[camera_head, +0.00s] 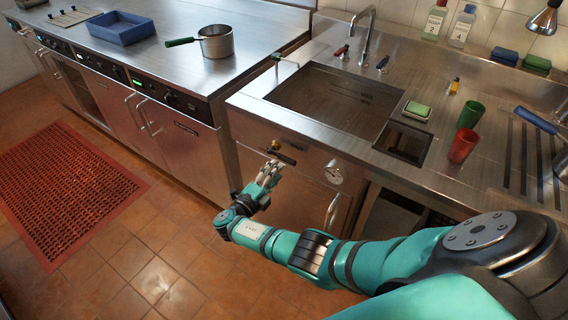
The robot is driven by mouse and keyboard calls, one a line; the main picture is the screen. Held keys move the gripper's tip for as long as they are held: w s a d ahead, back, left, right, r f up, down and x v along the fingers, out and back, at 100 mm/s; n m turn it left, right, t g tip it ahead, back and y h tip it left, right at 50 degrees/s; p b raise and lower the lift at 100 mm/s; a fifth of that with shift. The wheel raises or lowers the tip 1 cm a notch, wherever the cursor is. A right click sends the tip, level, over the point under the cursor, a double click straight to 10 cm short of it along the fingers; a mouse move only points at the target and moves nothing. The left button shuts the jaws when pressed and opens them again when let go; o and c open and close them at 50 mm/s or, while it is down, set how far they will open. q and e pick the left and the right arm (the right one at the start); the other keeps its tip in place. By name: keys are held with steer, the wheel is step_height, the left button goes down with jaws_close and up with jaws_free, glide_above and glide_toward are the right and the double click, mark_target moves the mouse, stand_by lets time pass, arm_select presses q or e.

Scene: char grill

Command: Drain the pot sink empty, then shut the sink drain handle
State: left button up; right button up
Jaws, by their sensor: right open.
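The pot sink (372,122) is a rectangular steel basin in the counter. Its inside looks brownish, and level marks show on its back wall; I cannot tell the water level for sure. A dark lever with a brass-coloured part, apparently the sink drain handle (281,153), is on the front panel below the sink. My right gripper (270,170) is open and empty, just in front of and below this lever. Its fingers point up toward the lever, and I cannot tell whether they touch it. My left gripper is out of view.
A round gauge (333,174) sits right of the lever. A faucet (365,40) stands behind the sink. A green sponge (417,109), a green cup (470,114) and a red cup (462,146) are on the right counter. A saucepan (216,42) and blue tray (121,28) are left.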

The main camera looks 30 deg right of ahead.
steer(key=v, duration=0.5)
stand_by(0.4)
steer(key=s+f+m+g+y, duration=0.2)
steer(key=s+f+m+y, duration=0.35)
steer(key=s+f, duration=0.65)
steer(key=s+f+m+g+y, duration=0.35)
steer(key=s+f+m, duration=0.45)
steer(key=f, duration=0.9)
steer(key=s+a+f+m+y, duration=0.1)
steer(key=s+f+m+y, duration=0.1)
steer(key=s+m, duration=0.6)
steer(key=s+a+f+m+y, duration=0.2)
steer(key=s+f+m, duration=0.3)
steer(key=s+m, duration=0.3)
steer(key=s+a+f+m+y, duration=0.2)
steer(key=s+f+m+y, duration=0.1)
steer(key=s+m, duration=0.6)
steer(key=s, duration=0.3)
steer(key=shift+s+f+y, duration=0.25)
steer(key=shift+f+y, duration=0.05)
